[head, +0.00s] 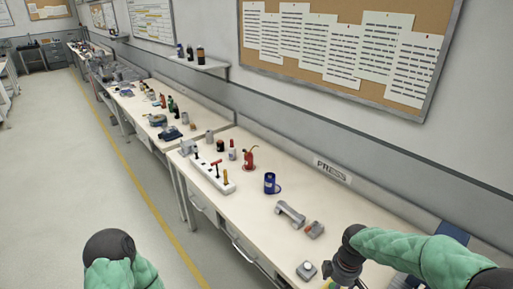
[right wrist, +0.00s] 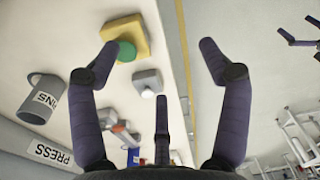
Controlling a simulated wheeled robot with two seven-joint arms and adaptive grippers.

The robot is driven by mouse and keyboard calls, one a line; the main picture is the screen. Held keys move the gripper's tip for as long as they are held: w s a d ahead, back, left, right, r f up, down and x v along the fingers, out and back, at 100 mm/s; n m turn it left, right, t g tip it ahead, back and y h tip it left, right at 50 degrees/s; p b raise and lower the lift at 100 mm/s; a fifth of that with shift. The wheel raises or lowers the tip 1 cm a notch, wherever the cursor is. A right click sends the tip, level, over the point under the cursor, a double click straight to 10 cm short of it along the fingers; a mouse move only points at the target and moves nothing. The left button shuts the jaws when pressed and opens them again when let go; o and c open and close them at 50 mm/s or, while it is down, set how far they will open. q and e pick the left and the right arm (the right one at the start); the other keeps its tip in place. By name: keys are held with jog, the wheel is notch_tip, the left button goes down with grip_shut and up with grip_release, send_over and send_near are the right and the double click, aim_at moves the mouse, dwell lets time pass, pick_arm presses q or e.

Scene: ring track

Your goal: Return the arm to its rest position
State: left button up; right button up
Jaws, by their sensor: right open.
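My right arm comes in from the right in the head view, its dark wrist over the near end of the bench (head: 240,205). In the right wrist view my right gripper (right wrist: 157,58) has its fingers spread wide, with nothing between them. Beyond its left fingertip is a yellow box with a green button (right wrist: 130,28), partly covered by that finger. A grey box with a white button (right wrist: 147,82) lies between the fingers in the picture, apart from them. My left arm shows at the lower left of the head view. Dark fingers, apparently my left gripper (right wrist: 298,32), are cut off at the right wrist view's edge.
A grey mug marked PINS (right wrist: 40,98) stands near the PRESS label (right wrist: 50,153). Farther along the bench are a grey metal part (head: 290,214), a blue mug (head: 270,183), a red oil can (head: 249,158) and a white tool block (head: 210,172). Open floor (head: 100,180) lies left.

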jog(key=s+a+f+m+y, duration=0.1)
jog(key=s+a+f+m, duration=0.6)
jog(key=f, duration=0.4)
jog(key=s+a+f+m+y, duration=0.2)
jog(key=s+a+f+m, duration=0.4)
jog(key=f, duration=0.6)
jog(key=shift+s+a+f+m, duration=0.35)
jog(key=shift+s+a, duration=0.35)
jog(key=shift+s, duration=0.45)
jog(key=shift+r, duration=0.1)
